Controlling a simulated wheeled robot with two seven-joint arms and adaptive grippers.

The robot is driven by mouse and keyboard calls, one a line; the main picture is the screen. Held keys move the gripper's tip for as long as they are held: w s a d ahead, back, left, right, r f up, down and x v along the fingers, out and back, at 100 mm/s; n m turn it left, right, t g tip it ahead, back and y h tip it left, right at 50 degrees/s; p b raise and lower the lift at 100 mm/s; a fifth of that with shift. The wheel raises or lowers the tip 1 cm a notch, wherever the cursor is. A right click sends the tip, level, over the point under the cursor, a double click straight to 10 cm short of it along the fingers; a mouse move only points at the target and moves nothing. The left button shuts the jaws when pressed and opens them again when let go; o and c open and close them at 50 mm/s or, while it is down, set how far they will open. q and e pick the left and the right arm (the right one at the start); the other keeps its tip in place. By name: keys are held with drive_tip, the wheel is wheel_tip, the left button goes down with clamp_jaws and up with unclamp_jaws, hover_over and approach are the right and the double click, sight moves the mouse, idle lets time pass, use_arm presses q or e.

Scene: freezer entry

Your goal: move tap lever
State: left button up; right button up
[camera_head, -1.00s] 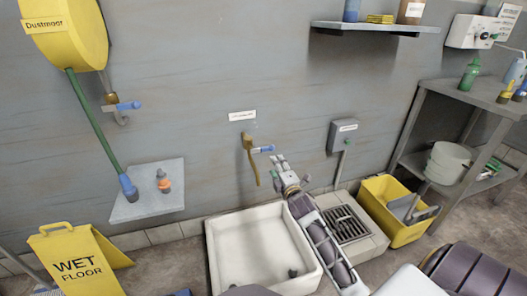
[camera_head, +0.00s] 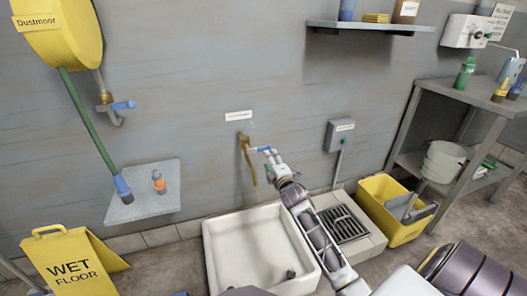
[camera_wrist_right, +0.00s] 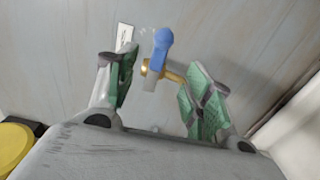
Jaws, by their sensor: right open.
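A brass tap (camera_head: 248,158) with a blue lever (camera_head: 262,149) sticks out of the grey wall above the white basin, under a small label. My right gripper (camera_head: 271,158) is at the right end of this lever in the head view. In the right wrist view my gripper (camera_wrist_right: 163,88) is open, with green pads on both fingers. The blue lever (camera_wrist_right: 162,43) and brass tap body (camera_wrist_right: 146,68) show beyond and between the fingers. I cannot tell whether a finger touches the lever. My left gripper is not in view.
A white basin (camera_head: 221,262) stands below the tap. A second blue-levered tap (camera_head: 122,105) is on the left, near a yellow Dustmoor reel (camera_head: 62,45). A grey wall box (camera_head: 340,134) and yellow bin (camera_head: 367,198) are on the right. A wet floor sign (camera_head: 70,268) stands lower left.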

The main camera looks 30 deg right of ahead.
sight(263, 149)
use_arm(q)
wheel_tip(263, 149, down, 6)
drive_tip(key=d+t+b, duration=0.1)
drive_tip(key=b, duration=0.2)
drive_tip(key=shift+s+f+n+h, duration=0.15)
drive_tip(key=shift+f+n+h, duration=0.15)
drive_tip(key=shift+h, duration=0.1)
use_arm(e)
drive_tip(key=shift+x, duration=4.85)
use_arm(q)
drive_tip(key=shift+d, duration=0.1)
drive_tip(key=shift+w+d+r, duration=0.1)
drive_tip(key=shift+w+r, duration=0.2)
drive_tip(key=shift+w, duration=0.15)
use_arm(e)
clamp_jaws()
